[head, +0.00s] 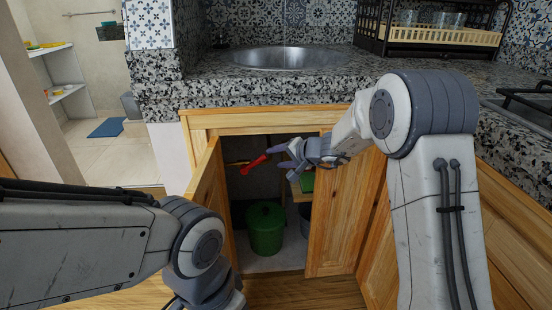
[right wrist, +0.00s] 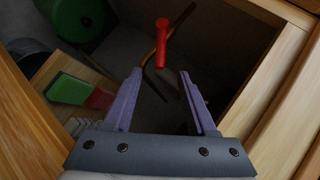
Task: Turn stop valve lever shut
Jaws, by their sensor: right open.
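The red valve lever (head: 255,164) sits on a pipe inside the open cabinet under the sink, and it slants down to the left in the head view. In the right wrist view the red lever (right wrist: 162,42) stands beyond the fingertips, between their lines. My right gripper (head: 282,157) is at the cabinet opening, just right of the lever. In the wrist view its two fingers (right wrist: 159,72) are spread apart with nothing between them. I cannot tell from the head view whether a finger touches the lever. My left arm comes in at lower left, and its gripper is out of frame.
Cabinet doors stand open at left (head: 206,190) and right (head: 343,215). A green bin (head: 265,230) stands on the cabinet floor. A small shelf with a green item (head: 307,182) is behind my right gripper. The granite counter (head: 250,88) with a sink is above.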

